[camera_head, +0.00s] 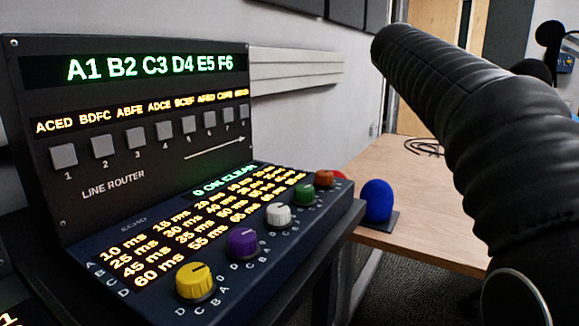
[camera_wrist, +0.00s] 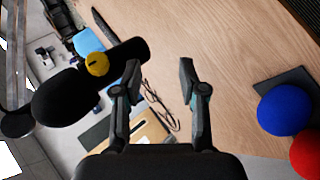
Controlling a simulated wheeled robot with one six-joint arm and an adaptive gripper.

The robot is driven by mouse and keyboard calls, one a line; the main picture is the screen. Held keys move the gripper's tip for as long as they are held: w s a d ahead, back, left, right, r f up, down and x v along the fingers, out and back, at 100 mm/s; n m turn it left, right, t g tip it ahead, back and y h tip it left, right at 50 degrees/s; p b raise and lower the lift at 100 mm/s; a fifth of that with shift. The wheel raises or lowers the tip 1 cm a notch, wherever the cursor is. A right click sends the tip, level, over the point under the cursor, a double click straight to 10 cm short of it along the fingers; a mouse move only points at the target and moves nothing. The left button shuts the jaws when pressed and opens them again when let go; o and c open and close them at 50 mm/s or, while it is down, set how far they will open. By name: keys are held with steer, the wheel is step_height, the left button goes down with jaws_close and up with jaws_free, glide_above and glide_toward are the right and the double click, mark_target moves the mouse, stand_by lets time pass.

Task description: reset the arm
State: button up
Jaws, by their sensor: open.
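My gripper (camera_wrist: 159,76) is open in the wrist view, with its two dark fingers apart and nothing between the tips. It is over or facing a wooden table (camera_wrist: 210,35), which also shows in the head view (camera_head: 420,180). The gripper itself does not show in the head view. A large black ribbed sleeve fills the right side of the head view and hides part of the room behind it.
A dark line router panel (camera_head: 125,150) stands at left, above a console with coloured knobs (camera_head: 241,244). A blue foam ball (camera_head: 377,200) sits on the table; a red ball (camera_wrist: 306,155) is beside it.

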steer(key=s+a+f+t+y, duration=0.1)
steer(key=s+a+f+y, duration=0.2)
steer(key=s+a+f, duration=0.3)
steer(key=s+a+f+t+y, duration=0.2)
steer(key=s+a+f, duration=0.3)
steer(key=f, duration=0.8)
steer(key=s+a+f+t+y, duration=0.1)
steer(key=s+a+f+y, duration=0.3)
steer(key=s+f, duration=0.6)
steer(key=a, duration=0.2)
steer(key=shift+a+f+y, duration=0.25)
steer(key=shift+a+y, duration=0.05)
steer(key=shift+y, duration=0.1)
